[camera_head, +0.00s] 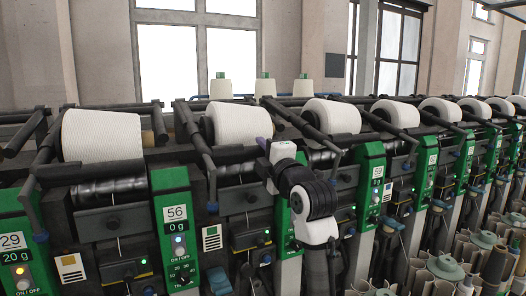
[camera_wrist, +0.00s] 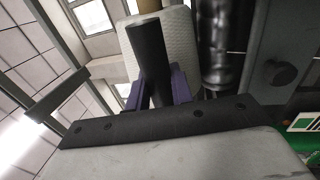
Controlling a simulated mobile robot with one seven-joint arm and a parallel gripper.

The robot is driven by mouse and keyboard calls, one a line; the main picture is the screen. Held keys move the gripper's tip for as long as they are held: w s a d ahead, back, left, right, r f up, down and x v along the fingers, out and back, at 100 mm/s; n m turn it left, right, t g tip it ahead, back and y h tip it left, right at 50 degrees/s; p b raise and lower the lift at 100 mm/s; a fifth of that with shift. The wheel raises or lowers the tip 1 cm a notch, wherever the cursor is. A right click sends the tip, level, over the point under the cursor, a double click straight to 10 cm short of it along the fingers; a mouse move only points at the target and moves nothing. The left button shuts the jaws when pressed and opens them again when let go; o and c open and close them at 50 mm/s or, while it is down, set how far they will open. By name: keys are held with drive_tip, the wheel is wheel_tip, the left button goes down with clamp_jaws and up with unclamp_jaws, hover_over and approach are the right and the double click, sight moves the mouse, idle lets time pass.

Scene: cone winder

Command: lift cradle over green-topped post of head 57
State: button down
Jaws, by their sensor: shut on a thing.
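My gripper (camera_head: 266,146) reaches up to the winding heads in the middle of the head view. In the wrist view, its purple fingers (camera_wrist: 158,88) are shut on a black bar of the cradle (camera_wrist: 148,48). A white yarn cone (camera_wrist: 178,32) shows behind the bar; I cannot tell whether they touch. In the head view, a white cone (camera_head: 237,124) sits just left of my gripper. My arm mostly covers the green-topped post (camera_head: 285,225) below it, and its number is hidden. The post to the left reads 56 (camera_head: 175,213).
More cones (camera_head: 331,116) and black cradle arms run in a row to the right, with a large cone (camera_head: 101,136) at left. Green posts (camera_head: 370,185) stand between heads. Several spare cones (camera_head: 264,88) stand behind. Tubes (camera_head: 445,268) crowd the lower right.

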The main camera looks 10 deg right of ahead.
drive_tip(key=r+p, duration=0.1)
drive_tip(key=r, duration=0.4)
drive_tip(key=s+r+p, duration=0.1)
drive_tip(key=r, duration=0.2)
drive_tip(key=shift+d+r+p, duration=0.1)
drive_tip(key=shift+r+p, duration=0.1)
drive_tip(key=shift+p, duration=0.1)
drive_tip(key=shift+f, duration=0.1)
drive_tip(key=c, duration=1.3)
unclamp_jaws()
drive_tip(key=b+v, duration=0.6)
drive_tip(key=v, duration=0.8)
drive_tip(key=shift+f, duration=0.1)
